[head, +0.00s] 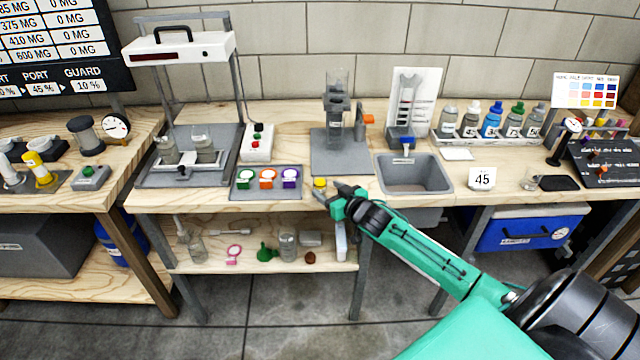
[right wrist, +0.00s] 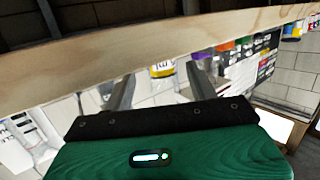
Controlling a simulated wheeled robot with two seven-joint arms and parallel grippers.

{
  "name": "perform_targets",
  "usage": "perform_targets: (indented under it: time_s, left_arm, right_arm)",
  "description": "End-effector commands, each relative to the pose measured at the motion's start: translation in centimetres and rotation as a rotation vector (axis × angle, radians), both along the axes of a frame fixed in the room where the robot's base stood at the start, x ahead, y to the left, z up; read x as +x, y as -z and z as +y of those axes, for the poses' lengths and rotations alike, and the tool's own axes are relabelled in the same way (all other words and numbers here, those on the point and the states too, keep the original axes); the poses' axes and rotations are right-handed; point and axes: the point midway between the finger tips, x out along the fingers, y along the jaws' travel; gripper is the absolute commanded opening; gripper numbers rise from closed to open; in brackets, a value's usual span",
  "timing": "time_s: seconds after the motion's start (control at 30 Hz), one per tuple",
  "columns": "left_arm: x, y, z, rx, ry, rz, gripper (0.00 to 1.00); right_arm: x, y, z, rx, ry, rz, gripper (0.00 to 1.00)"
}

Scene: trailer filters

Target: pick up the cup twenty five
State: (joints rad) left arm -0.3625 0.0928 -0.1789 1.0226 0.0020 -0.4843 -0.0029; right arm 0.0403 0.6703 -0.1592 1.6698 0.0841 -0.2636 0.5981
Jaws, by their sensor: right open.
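A small yellow-topped cup (head: 320,183) stands at the front edge of the middle bench, right of a grey tray (head: 265,194). The tray holds green (head: 245,178), orange (head: 268,177) and purple (head: 290,175) round pieces with white labels. My right gripper (head: 335,192) is just to the right of the yellow cup at the bench edge, open. In the right wrist view the yellow cup (right wrist: 162,69) shows beyond and between the open fingers (right wrist: 161,84), apart from them. No number on the cup is legible. My left gripper is out of view.
The bench edge (right wrist: 90,70) crosses the right wrist view close to the fingers. A grey stand (head: 342,160) is behind the cup and a sink (head: 415,178) is to the right.

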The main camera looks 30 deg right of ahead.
Motion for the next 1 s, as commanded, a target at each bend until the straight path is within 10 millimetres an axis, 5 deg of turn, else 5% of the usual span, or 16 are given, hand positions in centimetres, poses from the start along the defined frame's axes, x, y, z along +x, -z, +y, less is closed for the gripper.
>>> perform_targets:
  time_s: [0.33,0.67,0.93,1.0]
  left_arm:
    - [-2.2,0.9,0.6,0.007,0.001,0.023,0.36]
    - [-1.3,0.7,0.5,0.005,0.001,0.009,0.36]
    - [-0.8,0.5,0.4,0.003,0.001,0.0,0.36]
    - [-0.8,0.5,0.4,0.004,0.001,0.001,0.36]
  right_arm:
    - [4.0,0.3,0.3,-0.001,0.0,-0.001,0.58]
    - [4.5,0.5,0.3,-0.001,0.0,0.0,0.58]
    - [4.5,0.5,0.3,-0.001,0.0,0.0,0.11]
    - [4.5,0.5,0.3,-0.001,0.0,0.0,0.1]
